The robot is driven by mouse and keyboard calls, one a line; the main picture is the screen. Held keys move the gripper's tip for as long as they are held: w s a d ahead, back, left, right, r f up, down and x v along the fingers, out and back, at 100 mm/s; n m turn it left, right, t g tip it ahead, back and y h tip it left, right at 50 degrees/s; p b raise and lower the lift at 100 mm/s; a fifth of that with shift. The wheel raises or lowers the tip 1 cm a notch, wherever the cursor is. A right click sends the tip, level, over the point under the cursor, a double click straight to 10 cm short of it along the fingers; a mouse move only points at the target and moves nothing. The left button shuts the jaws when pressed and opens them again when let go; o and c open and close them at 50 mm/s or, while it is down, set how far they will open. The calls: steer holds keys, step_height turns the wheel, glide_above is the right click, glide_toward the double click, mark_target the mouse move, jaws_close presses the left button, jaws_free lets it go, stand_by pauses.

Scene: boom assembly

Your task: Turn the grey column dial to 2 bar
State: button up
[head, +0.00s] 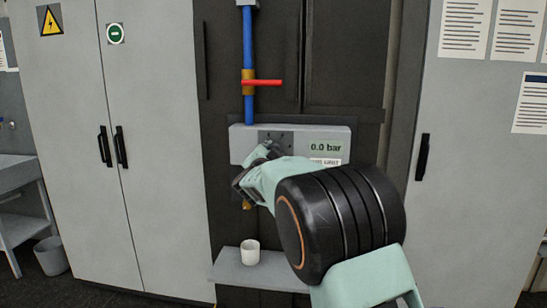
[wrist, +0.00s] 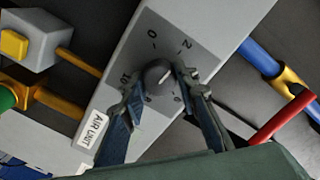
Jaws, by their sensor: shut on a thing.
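The grey column dial (wrist: 156,72) is a round dark grey knob on a grey scale plate (wrist: 158,38) in the wrist view, with numbers such as 0, 2 and 10 around it. A short pale mark shows on its face; I cannot tell exactly which number it points at. My gripper (wrist: 158,80) has one finger on each side of the knob and is shut on it. In the head view my gripper (head: 262,155) is at the air unit (head: 243,136) and hides the knob. The display (head: 325,147) reads 0.0 bar.
A blue pipe (head: 248,50) with a red lever (head: 263,82) rises above the unit. A white cup (head: 250,252) stands on a small shelf (head: 230,268) below. Grey cabinets (head: 160,180) flank the dark panel. The wrist view shows a yellow button box (wrist: 35,37) beside the unit.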

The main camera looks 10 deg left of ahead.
steer(key=shift+m, duration=0.3)
stand_by(0.4)
steer(key=o, duration=1.1)
steer(key=shift+o, duration=0.2)
steer(key=shift+s, duration=0.1)
steer(key=s, duration=1.2)
steer(key=shift+a+r, duration=0.15)
steer(key=shift+a, duration=0.15)
steer(key=shift+w, duration=0.1)
